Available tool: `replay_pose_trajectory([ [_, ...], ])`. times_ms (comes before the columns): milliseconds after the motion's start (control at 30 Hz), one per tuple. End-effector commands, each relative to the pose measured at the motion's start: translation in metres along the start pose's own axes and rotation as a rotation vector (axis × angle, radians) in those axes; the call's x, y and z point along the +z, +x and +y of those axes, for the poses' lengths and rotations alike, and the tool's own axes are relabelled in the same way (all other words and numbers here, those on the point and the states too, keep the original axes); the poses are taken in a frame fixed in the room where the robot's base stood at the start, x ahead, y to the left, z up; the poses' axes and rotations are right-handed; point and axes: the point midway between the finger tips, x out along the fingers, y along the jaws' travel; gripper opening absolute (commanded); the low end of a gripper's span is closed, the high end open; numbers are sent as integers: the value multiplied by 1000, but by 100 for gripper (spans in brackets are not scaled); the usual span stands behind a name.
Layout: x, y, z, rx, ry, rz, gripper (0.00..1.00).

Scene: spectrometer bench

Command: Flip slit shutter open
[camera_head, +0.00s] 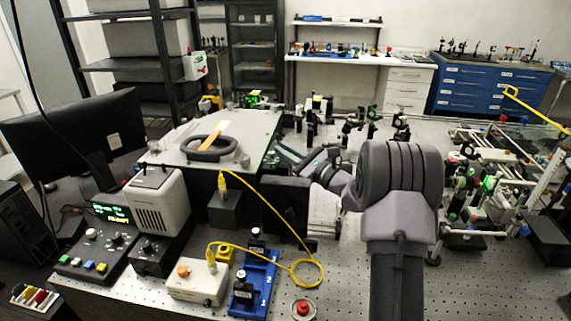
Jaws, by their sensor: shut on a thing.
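The large flat grey housing (250,125), which looks like the spectrometer, stands left of centre. A black ring and an orange strip lie on its top. My arm comes up from the bottom right and bends left. My gripper (285,153) is at the housing's right side, closed on a small part there that I take to be the slit shutter. The fingertips and that part are small and dark in this view. I cannot tell the shutter's angle or whether it stands open.
A yellow cable (278,219) loops from the housing to a white box (197,281). A blue base (255,284) and a red button (303,308) are at the front. Optics posts (355,128) stand behind. A cage rig (475,185) is at right. Bare perforated bench lies around my arm.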

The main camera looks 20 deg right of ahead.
Motion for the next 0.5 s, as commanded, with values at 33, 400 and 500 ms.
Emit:
replay_pose_trajectory([
  [33, -11, -2, 4, -2, -29, -20, 0],
  [400, 0, -3, 4, -6, -110, -72, 0],
  [500, 0, -3, 4, -6, -110, -71, 0],
])
